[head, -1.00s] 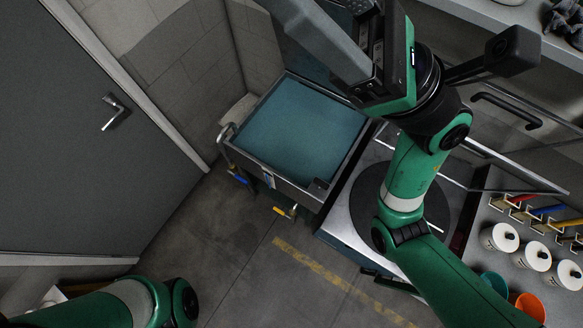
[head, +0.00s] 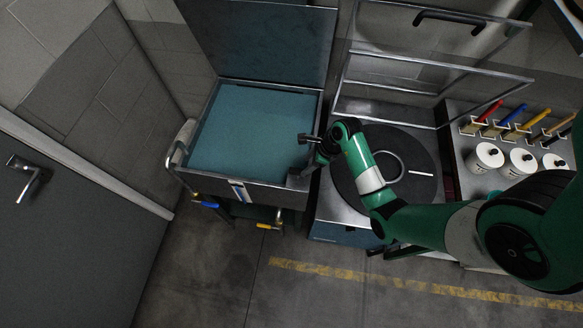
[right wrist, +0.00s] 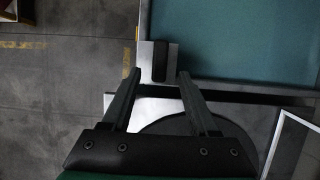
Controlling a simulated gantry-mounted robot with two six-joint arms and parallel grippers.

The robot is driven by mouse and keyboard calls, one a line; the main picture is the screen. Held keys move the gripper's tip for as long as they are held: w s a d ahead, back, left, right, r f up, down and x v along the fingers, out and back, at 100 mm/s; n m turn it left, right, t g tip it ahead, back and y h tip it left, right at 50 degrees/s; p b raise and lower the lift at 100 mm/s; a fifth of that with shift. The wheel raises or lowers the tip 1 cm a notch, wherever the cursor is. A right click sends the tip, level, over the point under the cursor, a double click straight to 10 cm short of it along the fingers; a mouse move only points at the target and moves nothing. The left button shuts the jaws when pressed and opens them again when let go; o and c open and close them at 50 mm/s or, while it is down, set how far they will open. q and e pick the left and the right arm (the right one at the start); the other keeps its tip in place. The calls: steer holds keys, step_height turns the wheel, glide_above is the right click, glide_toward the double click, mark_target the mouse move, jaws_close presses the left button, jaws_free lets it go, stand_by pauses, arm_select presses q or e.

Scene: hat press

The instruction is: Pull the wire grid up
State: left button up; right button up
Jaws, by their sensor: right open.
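The tank (head: 205,186) is a metal basin filled with blue-green liquid (head: 250,130), left of centre in the head view. I cannot make out a wire grid in the liquid. A small metal block with a dark grip (right wrist: 159,62) sits at the tank's near right corner in the right wrist view. My right gripper (head: 304,172) is at that corner. It is open and points at the block, with its fingertips (right wrist: 159,76) apart on either side of the dark grip's line. I cannot tell whether they touch it. My left gripper is out of view.
The raised tank lid (head: 265,40) stands behind the tank. Right of it are a round dark plate (head: 418,185) and a raised clear framed cover (head: 430,75). A shelf holds white pots (head: 486,157) and coloured-handled tools (head: 518,119). The floor in front is clear.

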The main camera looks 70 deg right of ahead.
mark_target(294, 174)
steer(key=b+x, duration=0.4)
steer(key=x, duration=0.7)
steer(key=shift+w+a, duration=0.1)
steer(key=shift+w, duration=0.05)
steer(key=shift+c, duration=0.3)
jaws_close()
stand_by(0.5)
